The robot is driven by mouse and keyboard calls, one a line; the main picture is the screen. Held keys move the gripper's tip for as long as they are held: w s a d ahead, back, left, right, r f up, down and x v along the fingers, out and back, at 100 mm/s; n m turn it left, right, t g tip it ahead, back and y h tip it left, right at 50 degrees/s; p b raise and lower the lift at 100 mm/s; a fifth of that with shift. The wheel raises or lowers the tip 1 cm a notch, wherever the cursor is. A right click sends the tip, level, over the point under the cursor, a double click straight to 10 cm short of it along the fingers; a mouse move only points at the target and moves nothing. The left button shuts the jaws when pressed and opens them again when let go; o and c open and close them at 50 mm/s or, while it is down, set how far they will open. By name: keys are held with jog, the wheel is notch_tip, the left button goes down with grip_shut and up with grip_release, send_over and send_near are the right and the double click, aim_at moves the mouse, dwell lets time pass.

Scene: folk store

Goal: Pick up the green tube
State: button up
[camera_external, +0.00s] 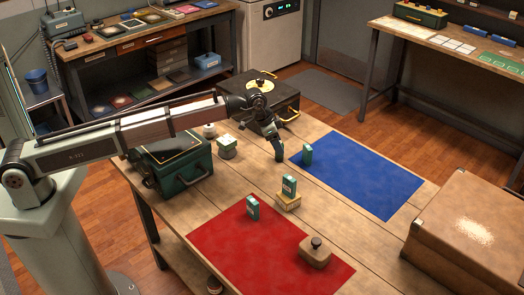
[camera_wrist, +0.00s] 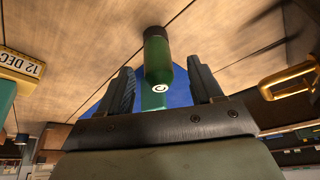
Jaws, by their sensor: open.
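The green tube (camera_wrist: 157,58) is dark green with a white round mark on its near end. It shows in the wrist view between the lines of my two fingers and beyond their tips. My gripper (camera_wrist: 163,88) is open, with one finger on each side and nothing held. In the external view my gripper (camera_external: 279,152) hangs low over the wooden table, left of the blue mat (camera_external: 365,175).
A black case (camera_external: 258,103) and green case (camera_external: 180,170) flank the arm.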

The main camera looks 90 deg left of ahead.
jog(key=shift+x, duration=2.35)
jog(key=shift+d, duration=0.1)
jog(key=shift+c, duration=0.4)
jog(key=c, duration=0.7)
jog(key=shift+r, duration=0.1)
